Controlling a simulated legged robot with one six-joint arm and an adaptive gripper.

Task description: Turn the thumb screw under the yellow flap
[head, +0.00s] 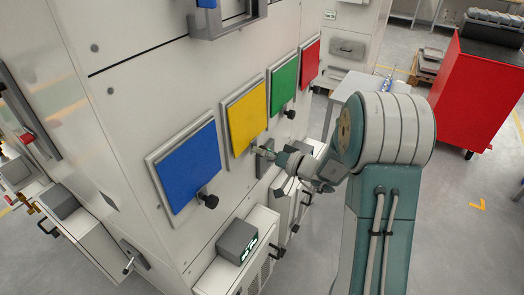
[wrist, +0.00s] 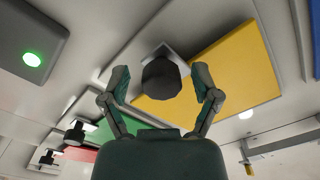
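The yellow flap (head: 247,117) is on the white cabinet front, between the blue and green flaps. It also shows in the wrist view (wrist: 218,65), at a slant. Its thumb screw (wrist: 160,79) is a dark round knob on a pale square plate, at the flap's edge. In the head view my gripper hides this knob. My gripper (head: 262,152) is just below the yellow flap. In the wrist view its two fingers (wrist: 162,84) are spread, one on each side of the knob. Gaps show between the fingers and the knob, so it is not gripped.
The blue flap (head: 190,167), green flap (head: 284,84) and red flap (head: 309,62) flank the yellow one, with black knobs below them. A grey box with a green light (wrist: 32,59) is close by. A red tool cart (head: 480,90) stands at right on open floor.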

